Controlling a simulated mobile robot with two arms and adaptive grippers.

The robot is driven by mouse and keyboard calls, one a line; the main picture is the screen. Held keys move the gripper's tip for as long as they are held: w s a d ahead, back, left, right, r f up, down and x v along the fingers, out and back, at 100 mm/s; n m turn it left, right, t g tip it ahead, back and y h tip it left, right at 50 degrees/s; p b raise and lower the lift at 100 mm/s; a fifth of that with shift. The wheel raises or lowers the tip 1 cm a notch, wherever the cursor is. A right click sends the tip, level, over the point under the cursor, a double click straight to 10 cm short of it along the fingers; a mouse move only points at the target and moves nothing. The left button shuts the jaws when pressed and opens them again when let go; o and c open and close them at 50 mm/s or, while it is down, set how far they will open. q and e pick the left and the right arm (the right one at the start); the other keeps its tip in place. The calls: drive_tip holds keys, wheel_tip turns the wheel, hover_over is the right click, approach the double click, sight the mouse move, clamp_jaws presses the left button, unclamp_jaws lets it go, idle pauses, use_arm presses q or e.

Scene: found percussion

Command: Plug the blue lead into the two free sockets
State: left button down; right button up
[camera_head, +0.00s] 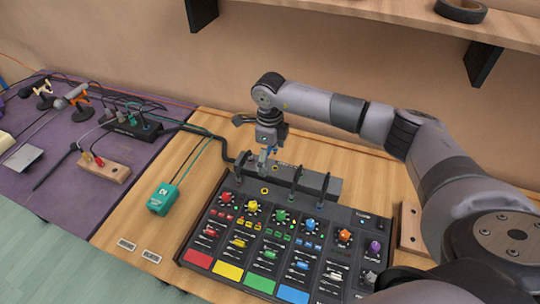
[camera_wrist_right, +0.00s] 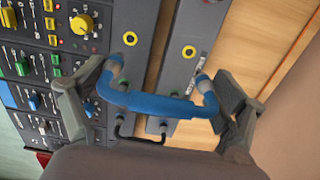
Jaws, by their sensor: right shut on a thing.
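The blue lead (camera_wrist_right: 160,104) is a short U-shaped lead held across my right gripper (camera_wrist_right: 158,107), between its two fingers, in the wrist view. Its two grey-tipped ends point up the picture. Two yellow-ringed sockets show beyond them: one (camera_wrist_right: 130,38) on the mixer edge, one (camera_wrist_right: 188,52) on the grey box. The ends look apart from these sockets. In the head view my right gripper (camera_head: 268,152) points down over the left part of the box. The yellow-ringed sockets also show there, one on the mixer (camera_head: 264,190) and one on the box (camera_head: 275,167). My left gripper is not in view.
The mixer (camera_head: 214,238) has coloured knobs and pads. Short black leads arch from it to the grey box (camera_head: 334,184). A teal box (camera_head: 163,198) stands left on the wooden table (camera_head: 130,222). A purple table (camera_head: 60,205) holds more gear. A shelf (camera_head: 400,12) hangs above.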

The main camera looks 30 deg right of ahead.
sight(270, 174)
wheel_tip(270, 174, down, 5)
drive_tip(key=b, duration=0.4)
drive_tip(key=shift+f, duration=0.2)
idle(0.3)
drive_tip(key=shift+b, duration=0.55)
idle(1.0)
drive_tip(key=shift+f+b, duration=1.25)
drive_tip(key=shift+f, duration=0.2)
drive_tip(key=o, duration=0.7)
drive_tip(key=shift+o, duration=1.1)
